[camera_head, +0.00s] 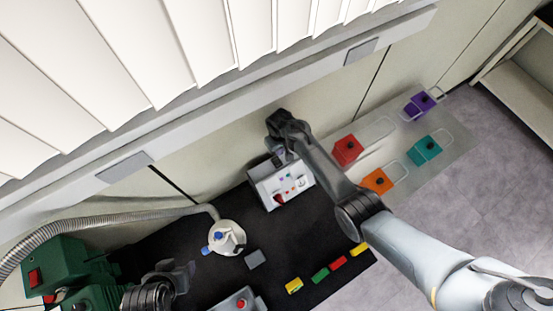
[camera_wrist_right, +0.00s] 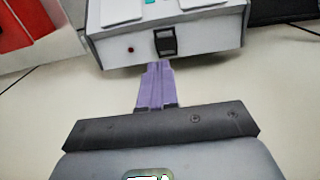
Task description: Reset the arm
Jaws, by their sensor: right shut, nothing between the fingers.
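My right arm reaches in from the lower right in the head view. Its gripper (camera_head: 279,160) is at the rear edge of a white control box (camera_head: 267,190) and is partly hidden by the wrist. In the right wrist view, the purple fingers (camera_wrist_right: 157,84) are together and empty. Their tips are just in front of a black rocker switch (camera_wrist_right: 165,42) on the white box's side; whether they touch it cannot be told. My left gripper (camera_head: 180,270) appears as a dark shape at the lower left, and its fingers are unclear.
Red (camera_head: 347,149), orange (camera_head: 377,181), teal (camera_head: 426,150) and purple (camera_head: 418,106) boxes stand right of the arm. A white round vessel (camera_head: 228,238) with a hose and a green machine (camera_head: 70,270) are at left. Small coloured blocks (camera_head: 320,275) lie on the black mat.

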